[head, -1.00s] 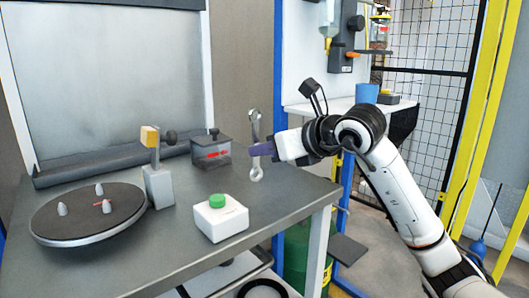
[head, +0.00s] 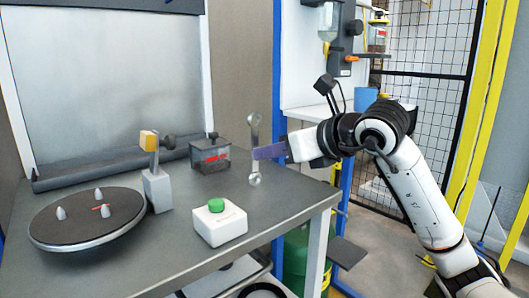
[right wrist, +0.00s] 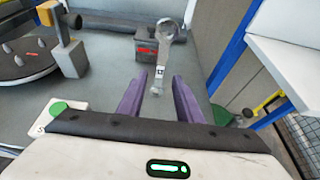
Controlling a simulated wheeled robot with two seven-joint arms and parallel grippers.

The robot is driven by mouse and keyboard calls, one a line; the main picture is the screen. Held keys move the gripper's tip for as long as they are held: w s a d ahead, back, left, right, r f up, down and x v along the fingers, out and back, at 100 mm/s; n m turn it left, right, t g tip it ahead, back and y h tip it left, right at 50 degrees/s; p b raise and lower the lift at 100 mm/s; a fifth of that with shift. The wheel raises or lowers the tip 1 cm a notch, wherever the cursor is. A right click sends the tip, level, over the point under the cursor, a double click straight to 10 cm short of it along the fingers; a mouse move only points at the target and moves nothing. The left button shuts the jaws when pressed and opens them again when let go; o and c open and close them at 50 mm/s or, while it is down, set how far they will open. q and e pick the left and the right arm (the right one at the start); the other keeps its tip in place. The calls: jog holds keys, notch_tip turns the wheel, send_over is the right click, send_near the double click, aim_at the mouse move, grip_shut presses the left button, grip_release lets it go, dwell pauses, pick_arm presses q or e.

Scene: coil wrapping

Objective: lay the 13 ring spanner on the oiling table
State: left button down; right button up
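The ring spanner (head: 254,138) is silver and upright over the right part of the grey table (head: 120,262). Its lower ring appears to be at the tabletop; I cannot tell whether it touches. In the right wrist view the spanner (right wrist: 165,62) shows in the gap between my purple fingers, free of both. My right gripper (head: 257,153) is open, level with the spanner's middle and reaching from the right. In the right wrist view its fingers (right wrist: 160,78) are wide apart. My left gripper is not in view.
The table holds a round turntable (head: 75,222) with pegs, a yellow-topped post (head: 156,188), a dark-lidded box (head: 211,156) and a white box with a green button (head: 220,224). A white shelf with a blue cup (head: 365,97) stands behind the right arm.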

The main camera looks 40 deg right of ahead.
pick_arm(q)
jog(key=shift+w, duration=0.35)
pick_arm(e)
jog(key=v, duration=0.8)
jog(key=shift+s, duration=0.15)
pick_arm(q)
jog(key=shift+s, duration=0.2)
